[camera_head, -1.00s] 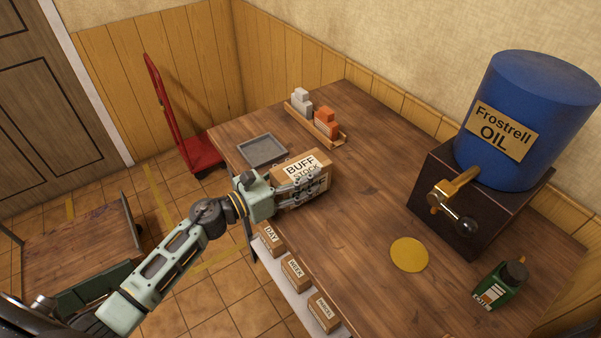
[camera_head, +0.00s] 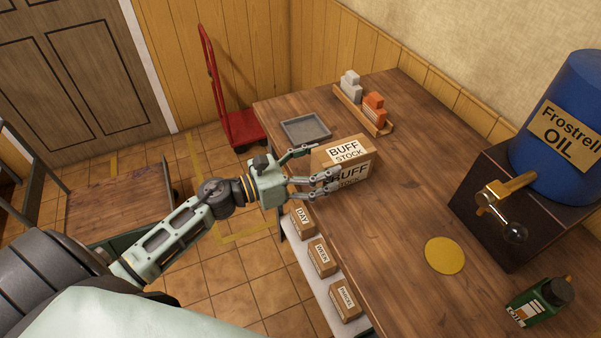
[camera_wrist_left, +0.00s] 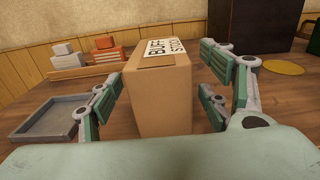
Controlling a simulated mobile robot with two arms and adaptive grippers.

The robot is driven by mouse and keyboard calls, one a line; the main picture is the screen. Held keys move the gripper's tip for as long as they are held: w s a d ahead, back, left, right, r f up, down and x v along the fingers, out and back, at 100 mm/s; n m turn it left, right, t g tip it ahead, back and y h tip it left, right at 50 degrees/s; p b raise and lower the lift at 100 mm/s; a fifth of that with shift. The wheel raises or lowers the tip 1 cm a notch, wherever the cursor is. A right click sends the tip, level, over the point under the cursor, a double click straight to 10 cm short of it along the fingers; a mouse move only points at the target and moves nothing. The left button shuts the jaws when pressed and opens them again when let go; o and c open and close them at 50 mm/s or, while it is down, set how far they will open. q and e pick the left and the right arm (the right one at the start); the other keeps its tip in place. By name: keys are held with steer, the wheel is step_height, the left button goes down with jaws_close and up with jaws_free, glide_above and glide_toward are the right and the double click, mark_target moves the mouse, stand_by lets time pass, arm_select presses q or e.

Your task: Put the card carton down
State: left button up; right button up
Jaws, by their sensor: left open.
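The card carton (camera_head: 352,158), brown with white "BUFF STOCK" labels, stands upright on the wooden table near its left edge. In the left wrist view the carton (camera_wrist_left: 162,97) stands between the spread fingers, with a gap on each side. My left gripper (camera_head: 318,168) is open, its fingers near the carton's near end. It also shows in the left wrist view (camera_wrist_left: 160,105). My right gripper is in neither view.
A grey tray (camera_head: 306,128) lies just behind the carton. A wooden rack (camera_head: 362,111) holds grey and orange blocks. A blue oil drum (camera_head: 562,135) on a dark stand, a yellow disc (camera_head: 445,256) and a green bottle (camera_head: 540,302) are at right. Small cartons (camera_head: 322,257) sit on a lower shelf.

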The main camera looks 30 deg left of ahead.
arm_select(q)
steer(key=b+v, duration=0.1)
steer(key=v, duration=0.3)
steer(key=shift+s+a+f, duration=0.15)
steer(key=shift+s+a, duration=0.1)
steer(key=shift+s, duration=0.05)
steer(key=shift+s+a, duration=0.35)
steer(key=shift+s, duration=0.1)
